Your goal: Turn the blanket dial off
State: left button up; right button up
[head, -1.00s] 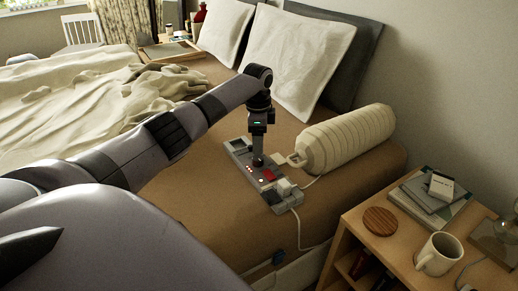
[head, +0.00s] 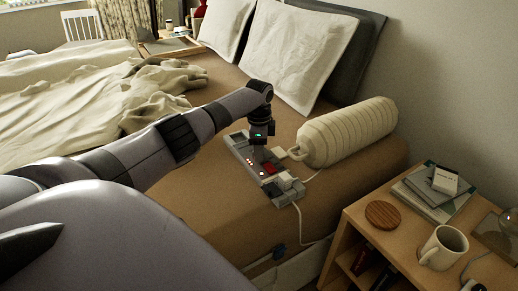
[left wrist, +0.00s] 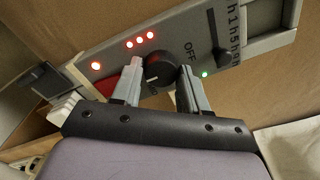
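The blanket control panel (head: 241,147) is a long grey box on the near edge of the bed. In the left wrist view its black round dial (left wrist: 158,69) sits between my left fingertips, beside the printed word OFF. My left gripper (left wrist: 161,72) points at the panel with its fingers apart, one on each side of the dial. I cannot tell whether they touch it. In the head view my left gripper (head: 257,148) is over the middle of the panel and hides the dial. My right gripper is not in view.
The panel has several red lights (left wrist: 139,41), a green light (left wrist: 205,74) and a black slider (left wrist: 222,57). A cream ribbed roll (head: 348,134) lies beside it. White plugs and a cable are at its near end. A nightstand (head: 365,232) with a mug (head: 443,246) stands right.

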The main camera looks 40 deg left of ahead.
pick_arm(q)
jog(key=c, duration=0.5)
